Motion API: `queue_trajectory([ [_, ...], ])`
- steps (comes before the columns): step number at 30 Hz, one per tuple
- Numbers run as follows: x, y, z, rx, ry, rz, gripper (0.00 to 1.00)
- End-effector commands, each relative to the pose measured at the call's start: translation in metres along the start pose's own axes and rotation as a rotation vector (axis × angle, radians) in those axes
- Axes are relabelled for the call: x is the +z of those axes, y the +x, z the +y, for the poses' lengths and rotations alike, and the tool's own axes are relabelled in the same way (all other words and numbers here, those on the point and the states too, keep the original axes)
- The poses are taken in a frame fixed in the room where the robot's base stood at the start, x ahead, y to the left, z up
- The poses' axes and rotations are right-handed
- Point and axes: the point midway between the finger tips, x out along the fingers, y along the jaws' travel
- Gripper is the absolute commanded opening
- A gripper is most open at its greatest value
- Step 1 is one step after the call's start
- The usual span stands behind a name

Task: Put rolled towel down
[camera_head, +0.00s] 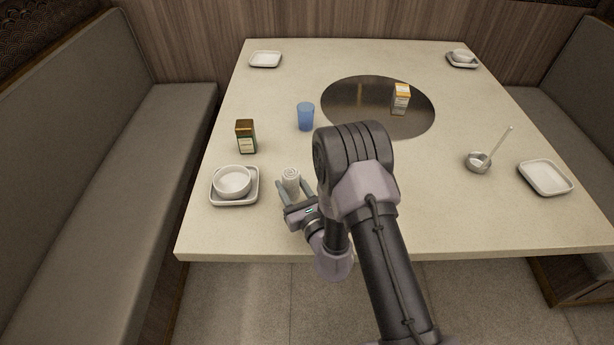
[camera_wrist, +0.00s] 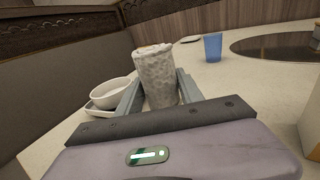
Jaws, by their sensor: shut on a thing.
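The rolled towel (camera_head: 291,179) is white, with a spiral end facing up. It stands upright between the fingers of my gripper (camera_head: 293,190), near the table's front left. In the wrist view the towel (camera_wrist: 156,75) fills the space between the two fingers of my gripper (camera_wrist: 157,95), which is shut on it. Its lower end is hidden by the gripper, so I cannot tell whether it touches the table (camera_head: 220,238).
A white bowl (camera_head: 233,181) on a square plate (camera_head: 222,201) is just left of the towel. A dark box (camera_head: 246,137) and a blue cup (camera_head: 306,117) stand behind. A carton (camera_head: 401,98) is on the dark round panel (camera_head: 350,100). A ladle bowl (camera_head: 478,162) and plate (camera_head: 545,177) are right.

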Motion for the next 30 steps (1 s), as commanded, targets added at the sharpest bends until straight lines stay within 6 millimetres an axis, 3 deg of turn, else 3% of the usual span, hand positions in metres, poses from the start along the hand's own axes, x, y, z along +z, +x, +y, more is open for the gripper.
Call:
queue_trajectory([
  [1, -0.015, 0.0, 0.0, 0.0, 0.0, 0.0, 0.04],
  [6, -0.044, 0.0, 0.0, 0.0, 0.001, 0.0, 0.04],
  [16, -0.044, 0.0, 0.0, -0.001, 0.0, -0.001, 0.04],
  [17, -0.044, 0.0, 0.0, -0.001, 0.0, -0.001, 0.48],
  [19, -0.043, 0.0, 0.0, -0.001, 0.0, -0.001, 0.61],
  [20, -0.043, 0.0, 0.0, -0.001, 0.0, -0.001, 0.66],
  [30, -0.039, 0.0, 0.0, -0.001, 0.0, -0.001, 0.66],
])
